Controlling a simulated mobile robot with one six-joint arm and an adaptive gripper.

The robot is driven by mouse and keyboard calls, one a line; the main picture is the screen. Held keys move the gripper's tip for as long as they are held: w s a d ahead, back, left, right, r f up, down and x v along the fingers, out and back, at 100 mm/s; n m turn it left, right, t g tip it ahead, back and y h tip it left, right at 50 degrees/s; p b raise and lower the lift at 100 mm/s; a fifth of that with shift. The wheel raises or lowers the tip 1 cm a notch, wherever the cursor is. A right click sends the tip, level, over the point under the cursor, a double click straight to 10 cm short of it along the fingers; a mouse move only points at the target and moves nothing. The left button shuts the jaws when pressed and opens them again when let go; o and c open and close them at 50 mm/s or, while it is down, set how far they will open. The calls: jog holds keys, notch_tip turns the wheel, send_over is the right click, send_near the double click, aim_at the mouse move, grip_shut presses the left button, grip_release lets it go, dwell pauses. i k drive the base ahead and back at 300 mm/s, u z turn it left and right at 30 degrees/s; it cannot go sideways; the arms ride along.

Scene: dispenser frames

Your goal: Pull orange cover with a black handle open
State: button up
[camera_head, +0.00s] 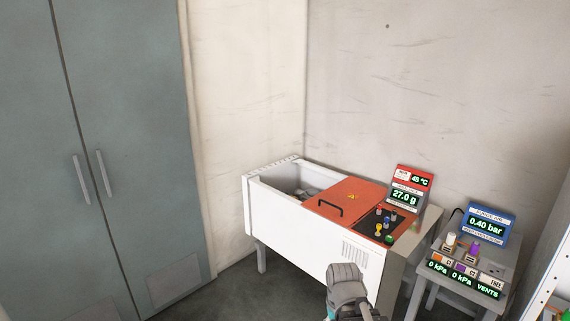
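The orange cover (343,199) lies flat on top of a white machine (300,225), over its middle part. Its black handle (327,207) stands up near the cover's left edge. To the left of the cover, an opening shows the machine's inside, with some grey items in it that are too small to make out. Part of my arm shows at the bottom centre, in front of the machine and below the cover. My gripper's fingertips are not in view, and nothing of mine touches the handle.
A control panel (384,222) with coloured knobs sits right of the cover, with a red display (408,190) behind it. A grey side table (459,285) with a blue display (487,227) stands at the right. A grey-green cabinet (130,130) fills the left. Floor is clear between cabinet and machine.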

aim_at(344, 202)
jog(key=u, duration=0.1)
jog(key=i, duration=1.7)
jog(key=u, duration=0.05)
